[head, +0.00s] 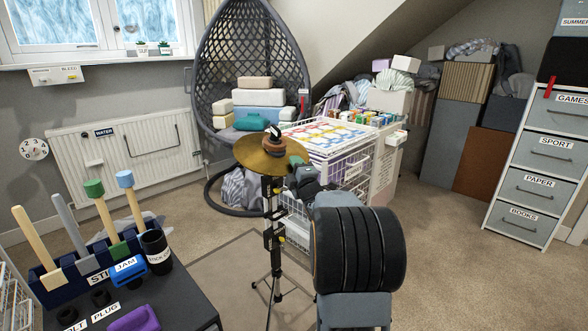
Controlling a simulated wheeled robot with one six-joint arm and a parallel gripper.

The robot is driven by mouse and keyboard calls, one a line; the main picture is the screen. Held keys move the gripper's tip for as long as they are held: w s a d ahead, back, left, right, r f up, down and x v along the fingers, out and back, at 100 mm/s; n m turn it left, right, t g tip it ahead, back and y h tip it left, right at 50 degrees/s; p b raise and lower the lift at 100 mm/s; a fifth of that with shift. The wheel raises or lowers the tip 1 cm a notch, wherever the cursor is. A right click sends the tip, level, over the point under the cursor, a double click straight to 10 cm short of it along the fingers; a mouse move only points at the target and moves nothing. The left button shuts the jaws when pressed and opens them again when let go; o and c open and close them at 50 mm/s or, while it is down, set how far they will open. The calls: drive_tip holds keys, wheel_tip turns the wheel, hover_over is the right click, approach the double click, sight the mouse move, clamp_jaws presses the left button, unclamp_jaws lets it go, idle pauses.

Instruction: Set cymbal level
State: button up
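The brass cymbal (254,156) sits on top of a black stand (271,205) with thin spread legs, in the middle of the head view. It seems to dip a little toward the right, but its exact tilt is hard to judge. A brown-orange round piece (273,148) and a dark fitting (275,131) sit on its centre. My gripper (298,165) is at the cymbal's right edge, with a green part showing against it. My wrist hides the fingers, so I cannot tell whether they are closed on the rim.
A white wire basket unit (352,172) stands close behind the cymbal. A dark table (180,298) at lower left carries a tool rack and a black cup (156,252). A hanging wicker chair (207,92) is behind. Carpet (450,245) is clear at right, before labelled drawers (537,190).

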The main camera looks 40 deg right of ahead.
drive_tip(key=shift+c, duration=0.4)
clamp_jaws()
